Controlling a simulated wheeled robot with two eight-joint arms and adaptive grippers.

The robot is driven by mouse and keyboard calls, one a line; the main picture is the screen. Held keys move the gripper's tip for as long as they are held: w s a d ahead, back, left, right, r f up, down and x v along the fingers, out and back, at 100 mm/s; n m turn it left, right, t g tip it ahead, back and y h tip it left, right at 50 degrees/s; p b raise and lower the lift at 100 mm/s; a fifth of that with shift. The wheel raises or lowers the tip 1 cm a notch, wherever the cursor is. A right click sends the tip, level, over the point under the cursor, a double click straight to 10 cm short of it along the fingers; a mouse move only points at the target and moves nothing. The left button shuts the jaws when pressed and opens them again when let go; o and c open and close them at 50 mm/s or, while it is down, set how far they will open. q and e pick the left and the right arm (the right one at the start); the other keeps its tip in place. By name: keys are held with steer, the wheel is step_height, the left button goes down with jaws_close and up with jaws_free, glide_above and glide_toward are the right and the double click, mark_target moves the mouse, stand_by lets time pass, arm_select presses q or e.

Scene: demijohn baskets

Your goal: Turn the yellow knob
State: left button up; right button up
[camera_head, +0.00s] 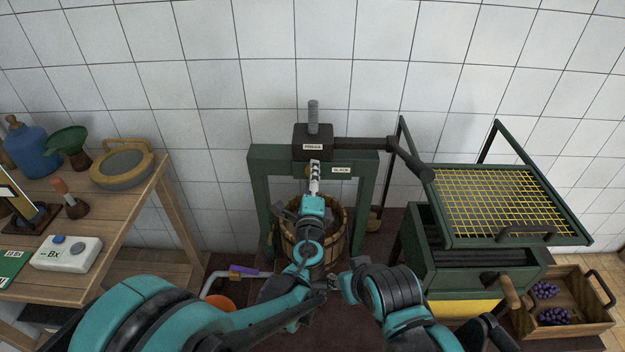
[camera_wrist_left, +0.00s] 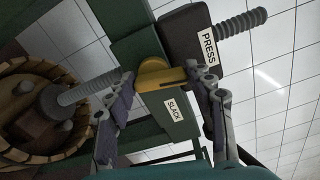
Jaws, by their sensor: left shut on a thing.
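The yellow knob (camera_wrist_left: 153,75) is on the green beam of the press, by the SLACK label (camera_wrist_left: 173,110), in the left wrist view. My left gripper (camera_wrist_left: 163,80) is shut on it, with one finger on each side. In the head view my left gripper (camera_head: 315,166) reaches the beam below the dark PRESS block (camera_head: 313,140) and left of the SLACK label. It hides the knob there.
A slatted wooden basket (camera_head: 338,240) stands under the beam. A dark crank lever (camera_head: 410,160) sticks out to the right of the press. A green machine with a yellow mesh (camera_head: 500,200) stands further right, and a wooden table (camera_head: 130,200) stands left.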

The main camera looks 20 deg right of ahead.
arm_select(q)
steer(key=shift+w+a+n, duration=0.1)
steer(key=shift+n, duration=1)
steer(key=o, duration=1.2)
steer(key=shift+c, duration=0.2)
steer(key=v, duration=1.2)
